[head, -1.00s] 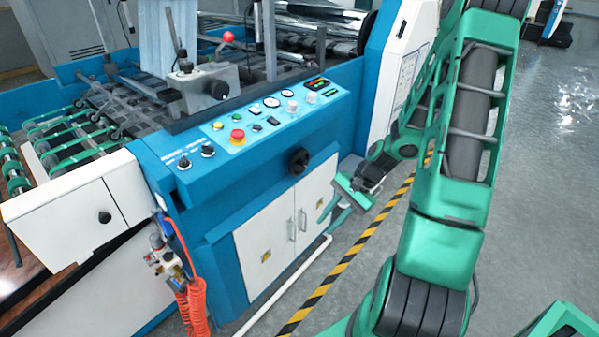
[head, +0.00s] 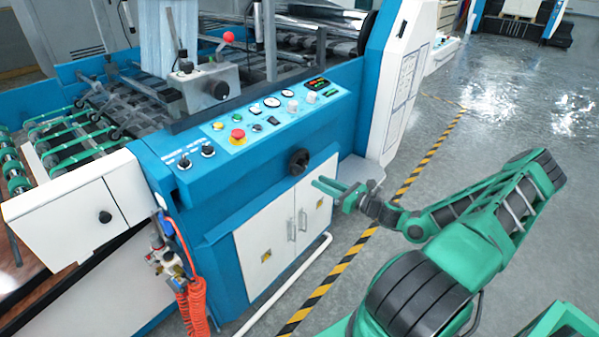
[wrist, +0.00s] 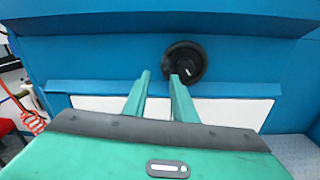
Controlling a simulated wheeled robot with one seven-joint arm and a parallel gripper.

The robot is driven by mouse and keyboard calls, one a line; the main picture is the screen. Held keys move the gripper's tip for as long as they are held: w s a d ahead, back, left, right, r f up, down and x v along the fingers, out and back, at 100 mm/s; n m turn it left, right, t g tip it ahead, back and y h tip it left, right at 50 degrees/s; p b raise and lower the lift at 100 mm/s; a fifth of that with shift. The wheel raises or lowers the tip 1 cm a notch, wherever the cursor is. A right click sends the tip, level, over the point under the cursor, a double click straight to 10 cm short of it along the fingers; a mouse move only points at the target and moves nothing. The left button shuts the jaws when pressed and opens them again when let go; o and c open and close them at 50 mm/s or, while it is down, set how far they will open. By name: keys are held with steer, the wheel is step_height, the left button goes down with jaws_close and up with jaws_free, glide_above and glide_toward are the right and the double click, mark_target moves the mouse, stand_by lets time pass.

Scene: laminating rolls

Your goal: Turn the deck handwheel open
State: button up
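In the wrist view the handwheel (wrist: 195,58) is ahead, slightly right of and above the fingertips. My green gripper (head: 319,187) is in front of the machine, just below and right of the wheel in the head view. In the wrist view my gripper (wrist: 159,77) has its two fingers apart with nothing between them. The right fingertip overlaps the wheel's lower left edge; contact cannot be told.
The control panel (head: 262,115) with buttons and a red stop button lies above left. White cabinet doors (head: 287,240) with handles are below. A white pipe (head: 285,287) runs along the floor. Orange coiled hose (head: 194,305) hangs at left. Open floor lies right of the striped line (head: 330,282).

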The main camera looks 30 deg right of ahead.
mark_target(301, 170)
steer(key=shift+m, duration=0.4)
steer(key=x, duration=0.7)
steer(key=d+x, duration=0.1)
steer(key=x, duration=0.2)
steer(key=shift+w+r, duration=0.15)
steer(key=shift+w, duration=0.35)
steer(key=shift+a, duration=0.1)
jaws_close()
